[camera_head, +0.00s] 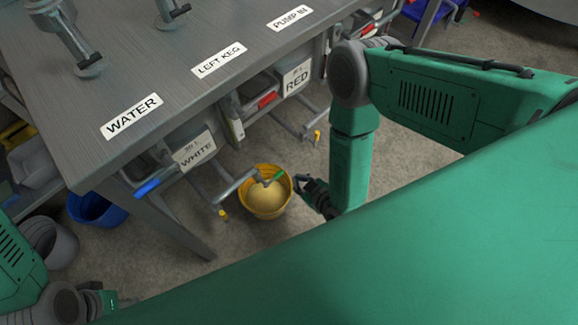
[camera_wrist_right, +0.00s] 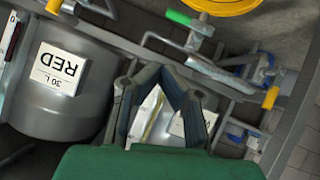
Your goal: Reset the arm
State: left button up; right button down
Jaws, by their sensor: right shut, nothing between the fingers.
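My right arm comes in from the right and bends down at a grey joint. Its dark gripper (camera_head: 302,184) hangs just right of the yellow bucket (camera_head: 286,203), apart from the tap above it. In the right wrist view the two dark fingers of the gripper (camera_wrist_right: 158,70) meet at their tips, shut and with nothing held. Behind them are pale labelled surfaces.
A grey metal bench (camera_head: 150,65) with labels fills the upper left. Under it are kegs marked WHITE (camera_head: 193,150) and RED (camera_head: 295,75); the RED keg (camera_wrist_right: 70,85) also shows in the wrist view. Taps and pipes stick out near the bucket. A blue bucket (camera_head: 95,208) stands left.

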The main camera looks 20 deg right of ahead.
jog(key=shift+s+d+r, duration=0.2)
jog(key=shift+s+r, duration=0.15)
jog(key=shift+s, duration=0.25)
jog(key=shift+a, duration=0.1)
jog(key=s+d+r+m+g+h+p, duration=0.1)
jog(key=s+d+r+m+g+p, duration=0.1)
jog(key=s+r, duration=0.6)
jog(key=s+d+r+m+g+h+p, duration=0.1)
jog(key=s+d+r+m+g+p, duration=0.1)
jog(key=s+d+r+g+p, duration=0.2)
jog(key=s+d+r+g, duration=0.3)
jog(key=s+r+g, duration=0.1)
jog(key=r, duration=0.4)
jog(key=shift+d+r+m+g, duration=0.15)
jog(key=shift+r+m+g, duration=0.15)
jog(key=shift+m, duration=0.1)
jog(key=shift+f, duration=0.1)
